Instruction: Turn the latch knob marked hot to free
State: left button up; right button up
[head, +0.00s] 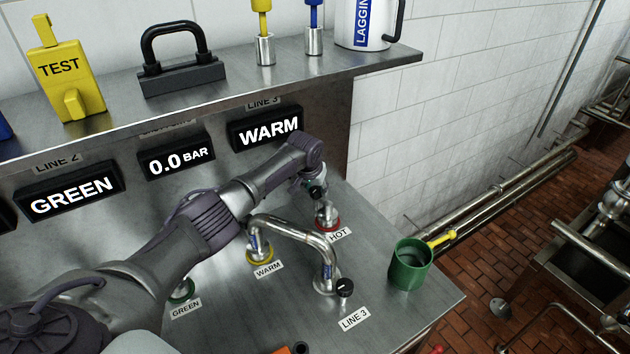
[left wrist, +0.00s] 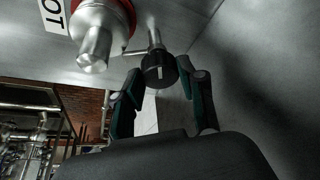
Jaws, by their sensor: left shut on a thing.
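The hot outlet (head: 327,214) is a metal stub with a red ring beside the HOT label (head: 340,234). It also shows in the left wrist view as a stub (left wrist: 95,42) with a red collar. Beside it, a black round latch knob (left wrist: 160,70) with a white pointer line sits on a short metal stem. My left gripper (left wrist: 158,82) is shut on this knob, with one finger on each side. In the head view my left gripper (head: 318,187) is small and partly hidden by my wrist, and the knob cannot be made out there. My right gripper is out of view.
A bent pipe (head: 300,233) runs from the yellow-ringed WARM outlet to a base near the LINE 3 label (head: 355,318); another black knob (head: 345,287) is there. A green cup (head: 410,266) with a yellow-handled item stands at right. A shelf (head: 230,88) overhangs behind.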

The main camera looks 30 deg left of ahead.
pick_arm(q)
jog(key=shift+d+r+n+y+p, duration=0.15)
jog(key=shift+n+y+p, duration=0.3)
jog(key=shift+n, duration=0.55)
jog(key=shift+n+y, duration=0.25)
jog(key=shift+n, duration=0.65)
jog(key=n, duration=0.1)
jog(key=n+g, duration=0.1)
jog(key=shift+w+f+n+y+b, duration=0.1)
jog(key=shift+f+n+y+b, duration=0.15)
jog(key=shift+n+y+b, duration=0.15)
jog(key=shift+d+n+b, duration=0.1)
jog(key=shift+n+b, duration=0.2)
jog(key=shift+n, duration=0.1)
jog(key=n+b, duration=0.2)
jog(key=b, duration=0.1)
jog(key=n+g+y+b, duration=0.1)
jog(key=n+b, duration=0.1)
jog(key=b, duration=0.1)
jog(key=shift+w+f+g, duration=0.1)
jog(key=shift+w+g, duration=0.05)
jog(key=shift+g, duration=0.15)
jog(key=shift+r+n+y+b, duration=0.2)
jog(key=shift+n+y+b, duration=0.1)
jog(key=shift+n+b, duration=0.6)
